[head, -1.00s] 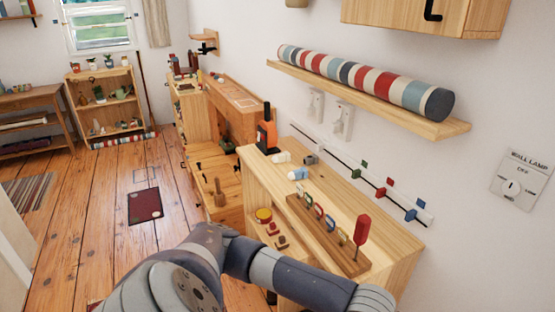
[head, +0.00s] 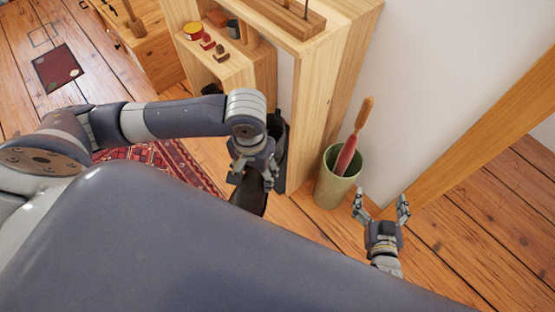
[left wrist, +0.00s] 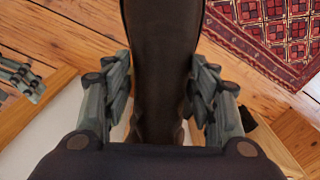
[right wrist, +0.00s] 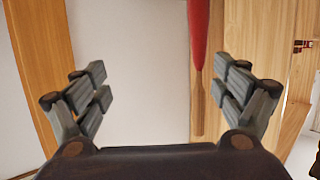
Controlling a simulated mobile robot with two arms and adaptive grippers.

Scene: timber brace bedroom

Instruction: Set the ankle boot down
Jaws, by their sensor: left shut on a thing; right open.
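The ankle boot is dark brown to black; in the left wrist view its shaft (left wrist: 160,50) runs between the fingers of my left gripper (left wrist: 160,95). In the head view my left gripper (head: 256,175) is shut on the boot (head: 252,200) beside the shelf unit's end, and hides much of it. I cannot tell whether the boot touches the floor. My right gripper (head: 380,205) is open and empty, fingers apart, to the right of the green bin; it also shows in the right wrist view (right wrist: 165,80).
A green bin (head: 332,188) holding a red, wooden-handled item (head: 350,150) stands on the wood floor against the shelf unit's end (head: 320,105). A red patterned rug (head: 190,170) lies left of the boot. A wooden post (head: 470,125) rises at right. Bare floor (head: 450,240) shows there.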

